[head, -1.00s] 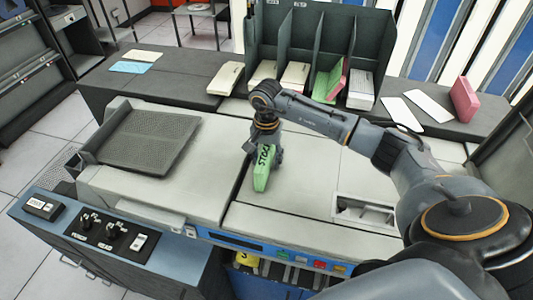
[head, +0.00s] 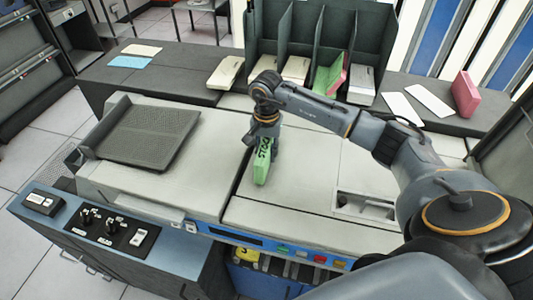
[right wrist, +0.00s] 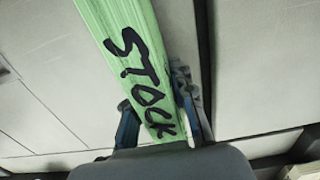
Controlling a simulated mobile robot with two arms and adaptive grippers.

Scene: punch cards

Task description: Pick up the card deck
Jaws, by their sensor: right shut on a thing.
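A green card deck (head: 263,161) with "STOCK" written on its side is at the middle of the light grey machine top. My right gripper (head: 266,143) comes down over its far end from above. In the right wrist view the deck (right wrist: 128,60) stretches up and away from the jaws. The fingers of the right gripper (right wrist: 158,118) stand on either side of it, shut on the deck near the lettering's end. I cannot tell whether the deck's underside touches the machine. My left gripper is not in view.
A dark divided rack (head: 310,40) holding several decks stands at the back. A dark sloped tray (head: 150,138) is on the left.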

